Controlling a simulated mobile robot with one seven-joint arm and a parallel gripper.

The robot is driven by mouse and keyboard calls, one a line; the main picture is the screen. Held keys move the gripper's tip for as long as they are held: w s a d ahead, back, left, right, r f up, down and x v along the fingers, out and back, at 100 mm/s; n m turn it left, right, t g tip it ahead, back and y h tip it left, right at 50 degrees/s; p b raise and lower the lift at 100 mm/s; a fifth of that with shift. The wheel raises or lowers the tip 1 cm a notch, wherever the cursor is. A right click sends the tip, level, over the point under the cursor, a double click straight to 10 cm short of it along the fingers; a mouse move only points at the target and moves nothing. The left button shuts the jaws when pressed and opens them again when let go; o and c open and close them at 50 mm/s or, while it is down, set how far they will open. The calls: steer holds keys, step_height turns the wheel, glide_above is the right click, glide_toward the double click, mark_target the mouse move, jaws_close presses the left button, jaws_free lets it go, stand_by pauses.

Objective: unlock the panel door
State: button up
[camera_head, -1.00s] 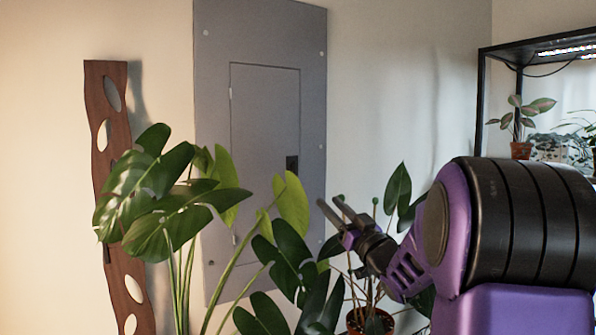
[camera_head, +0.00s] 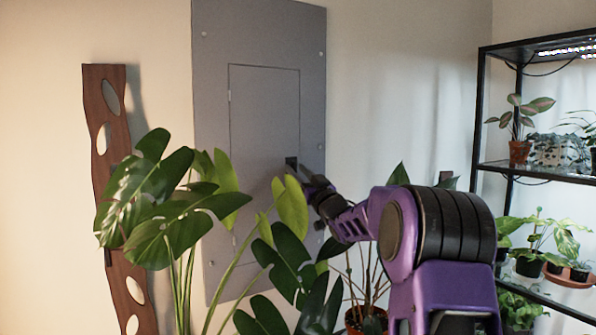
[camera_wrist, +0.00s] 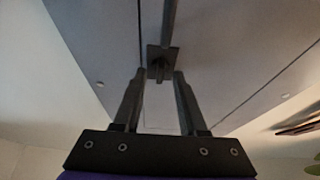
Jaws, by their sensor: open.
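The grey panel door (camera_head: 262,120) sits flush and closed in its grey frame on the wall. A small dark latch (camera_head: 291,163) is at the door's right edge, partly covered by my gripper in the head view. In the wrist view the latch (camera_wrist: 161,52) is a dark square plate with a short part sticking out from it. My gripper (camera_head: 303,173) is at the latch; in the wrist view its two fingers (camera_wrist: 160,76) are apart, with the protruding part in line with the gap between them. I cannot tell whether the fingers touch it.
A large-leaved plant (camera_head: 165,205) stands in front of the panel, its leaves close below my gripper. A wavy wooden board (camera_head: 128,290) is on the wall at left. A black shelf (camera_head: 540,173) with several potted plants stands at right. The wall above my arm is clear.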

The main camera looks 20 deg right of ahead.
jaws_close()
steer(key=shift+m, duration=0.5)
steer(key=m+h, duration=0.1)
steer(key=m, duration=0.1)
steer(key=m+h+b, duration=0.1)
steer(key=m+h, duration=0.1)
steer(key=m, duration=0.1)
steer(key=shift+a, duration=0.15)
steer(key=m+h, duration=0.1)
steer(key=m, duration=0.2)
steer(key=m+g+h+b, duration=0.1)
steer(key=m+h, duration=0.1)
steer(key=m, duration=0.2)
steer(key=shift+a+r, duration=0.1)
steer(key=m+g, duration=0.1)
steer(key=m, duration=0.1)
steer(key=m+h+b, duration=0.1)
steer(key=m, duration=0.2)
steer(key=shift+r+m+g+h, duration=0.2)
steer(key=shift+m+g+h, duration=0.1)
steer(key=shift+g, duration=0.1)
steer(key=shift+m+g+p, duration=0.35)
steer(key=shift+m+g, duration=0.45)
steer(key=shift+m, duration=1.1)
